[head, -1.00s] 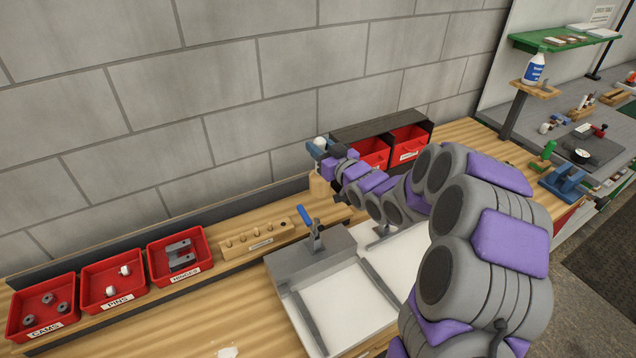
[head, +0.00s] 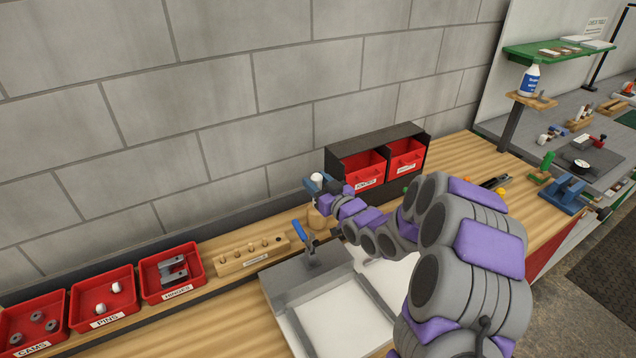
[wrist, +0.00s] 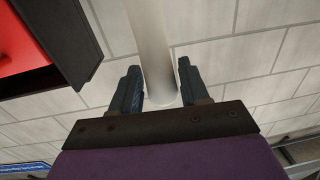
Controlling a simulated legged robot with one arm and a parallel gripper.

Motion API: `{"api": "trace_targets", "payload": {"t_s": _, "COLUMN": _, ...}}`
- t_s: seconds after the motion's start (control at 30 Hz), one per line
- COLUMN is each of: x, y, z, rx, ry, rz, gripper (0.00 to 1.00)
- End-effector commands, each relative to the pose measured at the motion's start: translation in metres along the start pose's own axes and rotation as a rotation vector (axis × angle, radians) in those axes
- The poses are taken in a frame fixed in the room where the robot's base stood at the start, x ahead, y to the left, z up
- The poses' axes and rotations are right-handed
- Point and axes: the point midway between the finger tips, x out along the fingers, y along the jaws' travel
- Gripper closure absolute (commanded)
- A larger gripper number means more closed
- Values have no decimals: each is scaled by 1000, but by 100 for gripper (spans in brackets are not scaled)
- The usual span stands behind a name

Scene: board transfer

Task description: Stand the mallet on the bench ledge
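The mallet (head: 316,219) is upright, with its wooden head down and its pale handle up. It appears at the bench ledge (head: 212,242), to the right of the wooden peg rack. I cannot tell whether its head touches the ledge or hangs just above it. My gripper (head: 318,187) is around the handle near its top end. In the wrist view the white handle (wrist: 153,50) runs between the two blue fingers (wrist: 159,88), which sit close against its sides. The mallet's head is out of the wrist view.
The peg rack (head: 250,258) and red bins (head: 103,300) stand to the left. A dark rack (head: 338,168) with two red bins stands close on the right. A clamp with a blue handle (head: 298,231) rises in front, by the white-topped fixture. The block wall is behind.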

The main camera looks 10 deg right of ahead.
Motion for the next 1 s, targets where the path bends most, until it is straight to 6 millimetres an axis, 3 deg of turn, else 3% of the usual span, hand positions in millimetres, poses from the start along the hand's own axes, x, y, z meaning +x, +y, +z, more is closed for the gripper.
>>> {"api": "trace_targets", "payload": {"t_s": 0.17, "x": 2, "y": -4, "z": 0, "rx": -2, "ry": -2, "rz": -2, "gripper": 39}}
{"api": "trace_targets", "payload": {"t_s": 0.57, "x": -3, "y": 2, "z": -1, "rx": 2, "ry": -1, "rz": 1, "gripper": 39}}
{"api": "trace_targets", "payload": {"t_s": 0.77, "x": -28, "y": 0, "z": -1, "rx": 4, "ry": -4, "rz": 1, "gripper": 39}}
{"api": "trace_targets", "payload": {"t_s": 1.0, "x": -73, "y": 0, "z": -2, "rx": 0, "ry": -2, "rz": 2, "gripper": 39}}
